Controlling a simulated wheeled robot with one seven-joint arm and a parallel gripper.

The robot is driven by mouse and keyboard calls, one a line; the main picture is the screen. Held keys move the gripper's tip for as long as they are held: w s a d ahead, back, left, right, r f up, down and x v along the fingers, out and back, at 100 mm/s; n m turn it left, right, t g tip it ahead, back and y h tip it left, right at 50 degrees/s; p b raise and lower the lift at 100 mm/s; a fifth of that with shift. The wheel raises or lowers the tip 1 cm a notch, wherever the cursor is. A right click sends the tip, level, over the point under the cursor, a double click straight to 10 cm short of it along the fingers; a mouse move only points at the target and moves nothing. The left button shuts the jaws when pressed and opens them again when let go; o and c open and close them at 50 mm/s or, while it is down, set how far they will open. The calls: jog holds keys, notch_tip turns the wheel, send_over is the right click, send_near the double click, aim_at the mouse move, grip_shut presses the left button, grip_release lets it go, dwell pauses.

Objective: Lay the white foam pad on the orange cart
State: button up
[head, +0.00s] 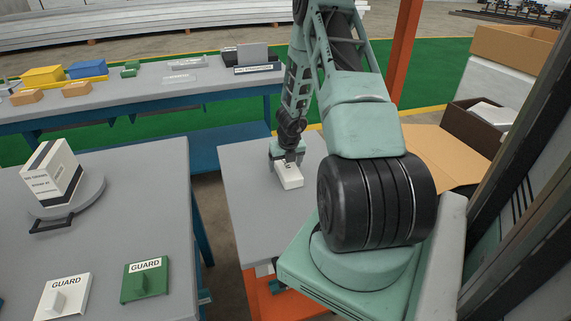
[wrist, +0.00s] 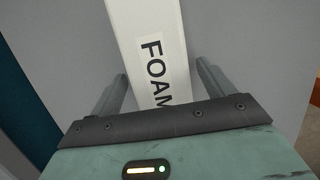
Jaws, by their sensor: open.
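The white foam pad (head: 289,175) is a small pale block on the grey top of the orange cart (head: 250,215), near its far side. In the wrist view the pad (wrist: 146,25) carries a label reading "FOAM", partly hidden by my gripper's body. My gripper (head: 288,160) points down at the pad's far end. In the wrist view its two fingers (wrist: 161,72) stand open on either side of the pad, with a narrow gap at each side. The cart's orange frame shows below the top; my arm hides the right part of the cart.
A grey table at left holds a striped box (head: 52,172) on a round plate, a white guard panel (head: 64,299) and a green one (head: 146,279). A blue-framed bench (head: 140,95) stands behind. An open cardboard box (head: 440,155) is at right. The cart top around the pad is clear.

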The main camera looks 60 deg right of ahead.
aim_at(287, 166)
jog(key=p+v, duration=0.2)
jog(key=v, duration=0.5)
jog(key=shift+r+p, duration=0.2)
jog(key=shift+p, duration=0.15)
jog(key=shift+s+r, duration=0.1)
jog(key=shift+r, duration=0.15)
jog(key=shift+f, duration=0.1)
